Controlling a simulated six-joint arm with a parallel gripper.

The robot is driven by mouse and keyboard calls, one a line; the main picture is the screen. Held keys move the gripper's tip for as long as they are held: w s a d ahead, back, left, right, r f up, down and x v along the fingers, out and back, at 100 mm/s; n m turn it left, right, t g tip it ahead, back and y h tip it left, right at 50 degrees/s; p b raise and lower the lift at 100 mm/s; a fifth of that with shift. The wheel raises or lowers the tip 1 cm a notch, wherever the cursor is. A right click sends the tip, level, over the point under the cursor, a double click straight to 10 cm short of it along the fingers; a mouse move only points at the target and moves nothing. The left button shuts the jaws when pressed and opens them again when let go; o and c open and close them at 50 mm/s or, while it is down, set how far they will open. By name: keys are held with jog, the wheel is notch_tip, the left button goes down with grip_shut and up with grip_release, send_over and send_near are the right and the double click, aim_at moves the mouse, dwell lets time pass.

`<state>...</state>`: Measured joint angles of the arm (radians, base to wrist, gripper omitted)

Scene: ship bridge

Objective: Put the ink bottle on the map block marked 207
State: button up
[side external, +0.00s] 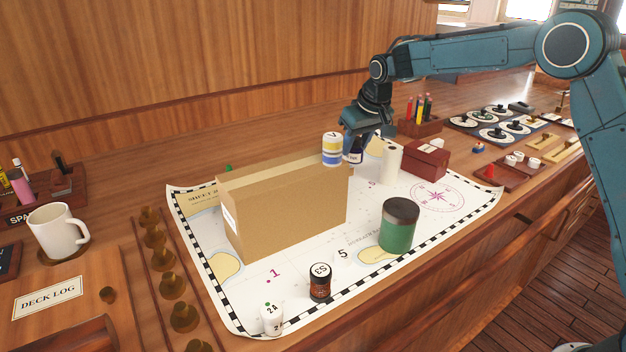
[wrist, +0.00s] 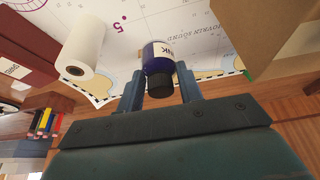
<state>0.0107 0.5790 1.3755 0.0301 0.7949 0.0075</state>
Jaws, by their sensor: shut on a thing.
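The ink bottle (wrist: 160,58) is dark blue with a white label and a black cap. In the wrist view it sits between the two fingers of my gripper (wrist: 160,84), which is shut on it, cap toward me. In the side view my gripper (side external: 358,138) holds the ink bottle (side external: 355,157) over the far part of the chart (side external: 305,262), just behind the cardboard box. I cannot read a block marked 207 in either view; the box hides part of the chart.
The tall cardboard box (side external: 290,212) stands mid-chart, with the striped container (side external: 332,149) at its right end. A white roll (side external: 391,163), a dark red box (side external: 428,158) and a green jar (side external: 399,226) stand to the right.

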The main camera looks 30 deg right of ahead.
jog(key=w+d+r+m, duration=0.1)
jog(key=w+d+r, duration=0.1)
jog(key=w, duration=0.6)
jog(key=shift+d+r, duration=0.3)
jog(key=shift+d, duration=0.05)
jog(key=shift+f, duration=0.1)
jog(key=shift+f, duration=3.9)
jog(key=shift+f, duration=0.15)
jog(key=o, duration=1)
jog(key=v, duration=1.2)
